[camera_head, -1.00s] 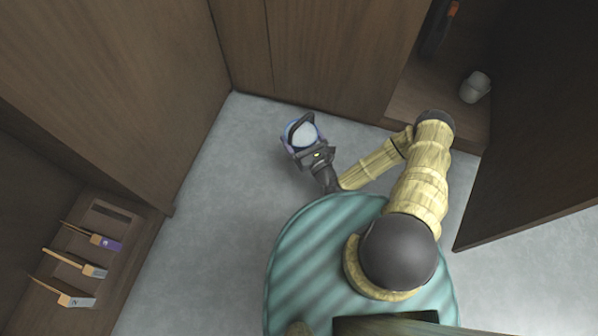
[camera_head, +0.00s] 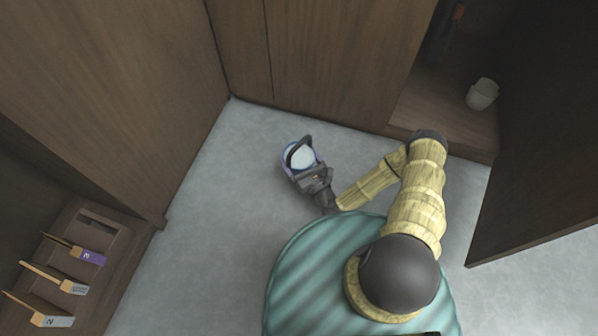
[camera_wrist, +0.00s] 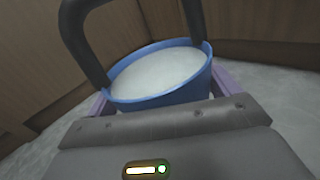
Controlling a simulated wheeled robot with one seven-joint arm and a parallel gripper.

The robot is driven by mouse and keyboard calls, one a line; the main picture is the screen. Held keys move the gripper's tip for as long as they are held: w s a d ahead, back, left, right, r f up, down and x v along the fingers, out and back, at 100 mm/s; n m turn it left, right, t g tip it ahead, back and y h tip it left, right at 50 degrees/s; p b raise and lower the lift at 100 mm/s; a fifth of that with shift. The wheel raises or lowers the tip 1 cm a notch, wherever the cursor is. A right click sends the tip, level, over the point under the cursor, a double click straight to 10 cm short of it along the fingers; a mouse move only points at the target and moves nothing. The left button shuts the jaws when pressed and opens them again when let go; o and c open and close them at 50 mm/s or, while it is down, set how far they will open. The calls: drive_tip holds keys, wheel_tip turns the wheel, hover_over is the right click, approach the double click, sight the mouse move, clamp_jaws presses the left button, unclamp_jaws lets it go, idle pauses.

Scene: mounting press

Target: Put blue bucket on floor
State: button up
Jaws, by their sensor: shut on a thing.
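The blue bucket (camera_head: 302,157) has a pale inside and a dark arched handle. In the head view it is at the end of my arm, over the grey floor (camera_head: 215,215). My gripper (camera_head: 308,168) is shut on the bucket. In the wrist view the bucket (camera_wrist: 160,98) stands close to upright just beyond the gripper body, with purple finger parts (camera_wrist: 226,80) beside it. The gripper body hides the bucket's lower part, so I cannot tell whether its bottom touches the floor.
Wooden cabinet fronts (camera_head: 330,55) stand behind and to the left. A shelf at lower left holds several brushes (camera_head: 60,280). Floor around the bucket is clear.

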sight(293, 159)
drive_tip(key=shift+f+b, duration=0.3)
drive_tip(key=shift+f, duration=0.8)
drive_tip(key=shift+f+b, duration=1.35)
drive_tip(key=shift+f, duration=0.5)
drive_tip(key=shift+f, duration=0.2)
drive_tip(key=o, duration=1.2)
